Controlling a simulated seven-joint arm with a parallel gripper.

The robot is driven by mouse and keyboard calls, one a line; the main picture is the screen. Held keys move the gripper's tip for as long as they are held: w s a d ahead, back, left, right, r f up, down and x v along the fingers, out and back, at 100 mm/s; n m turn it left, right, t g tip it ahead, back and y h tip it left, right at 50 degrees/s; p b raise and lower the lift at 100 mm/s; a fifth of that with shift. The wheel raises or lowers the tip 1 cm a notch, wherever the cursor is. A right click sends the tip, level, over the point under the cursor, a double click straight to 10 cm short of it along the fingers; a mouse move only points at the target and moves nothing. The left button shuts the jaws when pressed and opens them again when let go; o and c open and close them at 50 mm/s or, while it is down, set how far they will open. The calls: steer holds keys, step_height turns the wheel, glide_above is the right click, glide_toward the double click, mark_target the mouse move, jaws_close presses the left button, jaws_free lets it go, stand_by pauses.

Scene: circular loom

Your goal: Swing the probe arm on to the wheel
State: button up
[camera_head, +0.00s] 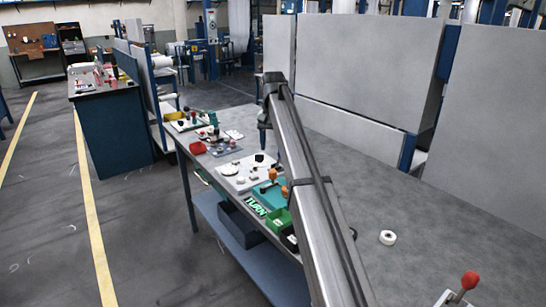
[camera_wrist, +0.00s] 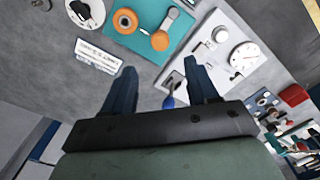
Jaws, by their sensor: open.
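My gripper (camera_wrist: 160,66) is open in the wrist view, its two dark fingers apart with nothing clamped between them. Beyond the fingertips is a teal plate (camera_wrist: 142,46) with two orange round parts (camera_wrist: 160,41) and a grey lever (camera_wrist: 171,17). I cannot tell for sure which part is the probe arm or the wheel. A blue-tipped piece (camera_wrist: 168,102) shows between the fingers, partly hidden by the gripper body. To the right, a white board (camera_wrist: 248,66) carries a round dial (camera_wrist: 243,56).
A white label plate (camera_wrist: 99,56) and a black-and-white round device (camera_wrist: 85,12) lie near the teal plate. A red-knobbed lever (camera_head: 469,281) stands at front right. Bench right of my arm is largely clear.

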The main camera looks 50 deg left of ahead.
steer(key=shift+r, duration=1.5)
